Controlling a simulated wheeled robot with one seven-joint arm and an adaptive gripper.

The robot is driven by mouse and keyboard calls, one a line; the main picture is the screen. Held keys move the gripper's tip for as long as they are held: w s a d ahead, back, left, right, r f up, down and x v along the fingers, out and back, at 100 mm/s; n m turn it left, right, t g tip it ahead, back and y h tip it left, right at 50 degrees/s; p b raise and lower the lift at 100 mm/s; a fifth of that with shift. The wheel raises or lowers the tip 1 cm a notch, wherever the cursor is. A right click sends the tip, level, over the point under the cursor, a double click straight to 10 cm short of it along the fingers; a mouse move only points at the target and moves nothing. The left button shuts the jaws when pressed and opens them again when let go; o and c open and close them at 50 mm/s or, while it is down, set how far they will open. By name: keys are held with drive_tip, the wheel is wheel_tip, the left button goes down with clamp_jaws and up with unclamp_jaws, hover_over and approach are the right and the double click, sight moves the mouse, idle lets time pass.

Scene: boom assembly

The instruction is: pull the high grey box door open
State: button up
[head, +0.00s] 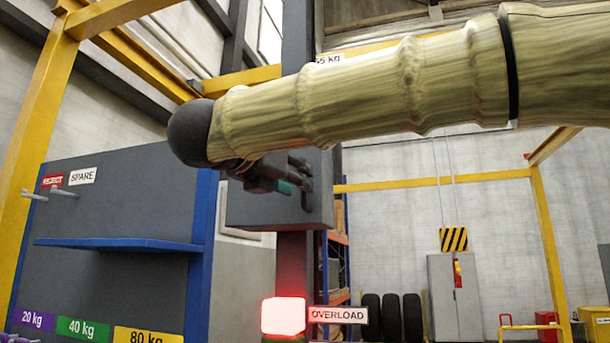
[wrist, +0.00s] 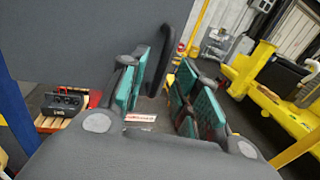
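The high grey box (head: 262,212) is on the dark column in the head view, partly hidden behind my arm. Its door looks closed. A dark upright bar handle (head: 306,186) sticks out near the door's right side. My gripper (head: 292,186) is in front of the door at the handle. In the wrist view the grey door panel (wrist: 70,45) fills the upper left. The handle (wrist: 161,62) stands between the teal-padded fingers of my gripper (wrist: 164,85), close to the left finger. The fingers are apart, with a gap on the right; I cannot tell whether they touch the handle.
A lit red lamp (head: 283,316) and an OVERLOAD sign (head: 338,315) are below the box. A grey panel with a blue shelf (head: 120,244) stands to the left, with pegs (head: 50,193) above the shelf. Yellow frame posts (head: 42,130) flank the area. The floor to the right looks open.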

sight(304, 200)
drive_tip(key=shift+p+x, duration=0.85)
drive_tip(key=shift+x, duration=1.3)
drive_tip(key=shift+s+r, duration=0.1)
drive_tip(key=shift+s, duration=0.1)
drive_tip(key=shift+c, duration=0.6)
clamp_jaws()
